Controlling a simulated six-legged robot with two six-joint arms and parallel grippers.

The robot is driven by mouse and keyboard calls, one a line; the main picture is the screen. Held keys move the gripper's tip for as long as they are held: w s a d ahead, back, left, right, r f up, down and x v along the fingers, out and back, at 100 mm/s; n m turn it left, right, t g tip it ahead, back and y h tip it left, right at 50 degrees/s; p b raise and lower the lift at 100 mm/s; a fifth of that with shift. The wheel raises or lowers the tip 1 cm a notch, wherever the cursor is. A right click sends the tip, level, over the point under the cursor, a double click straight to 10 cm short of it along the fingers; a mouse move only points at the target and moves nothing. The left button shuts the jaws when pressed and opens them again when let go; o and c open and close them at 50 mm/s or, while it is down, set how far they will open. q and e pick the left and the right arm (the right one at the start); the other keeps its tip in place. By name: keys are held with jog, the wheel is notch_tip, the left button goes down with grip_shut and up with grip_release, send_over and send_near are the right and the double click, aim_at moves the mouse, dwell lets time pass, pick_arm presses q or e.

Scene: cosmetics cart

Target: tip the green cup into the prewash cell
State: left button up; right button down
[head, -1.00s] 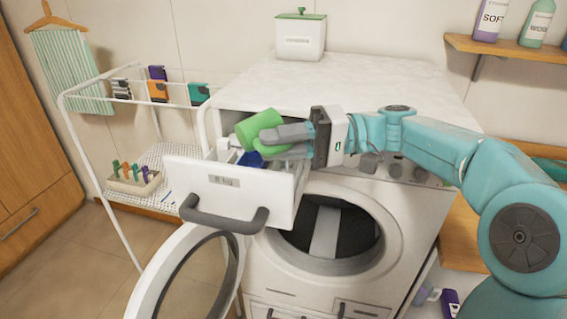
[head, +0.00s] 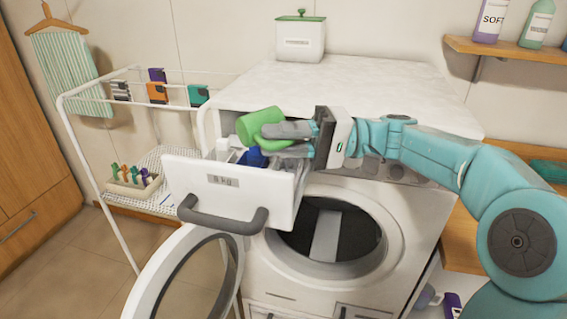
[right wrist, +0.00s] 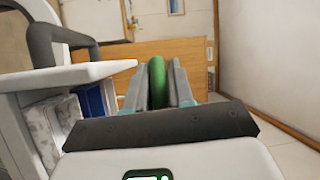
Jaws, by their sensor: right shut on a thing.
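The green cup (head: 258,126) is held tilted on its side above the open detergent drawer (head: 232,190) in the head view. My right gripper (head: 283,139) comes in from the right and is shut on the cup. In the right wrist view the green of the cup (right wrist: 157,82) shows between the two grey fingers. Inside the drawer a blue part (head: 254,158) shows just below the cup; it also shows in the right wrist view (right wrist: 94,104). The fingers and the drawer front hide much of the drawer's inside, so I cannot tell which cell is under the mouth. My left gripper is out of view.
The washing machine (head: 420,225) stands under the drawer with its round door (head: 190,275) swung open. A white drying rack (head: 112,232) with clips stands at the left. A white lidded box (head: 301,42) sits on the top. Shelves with bottles are at the right.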

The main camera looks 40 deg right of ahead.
jog(key=shift+d+y+b, duration=0.15)
jog(key=shift+y+b, duration=0.2)
jog(key=shift+y, duration=0.05)
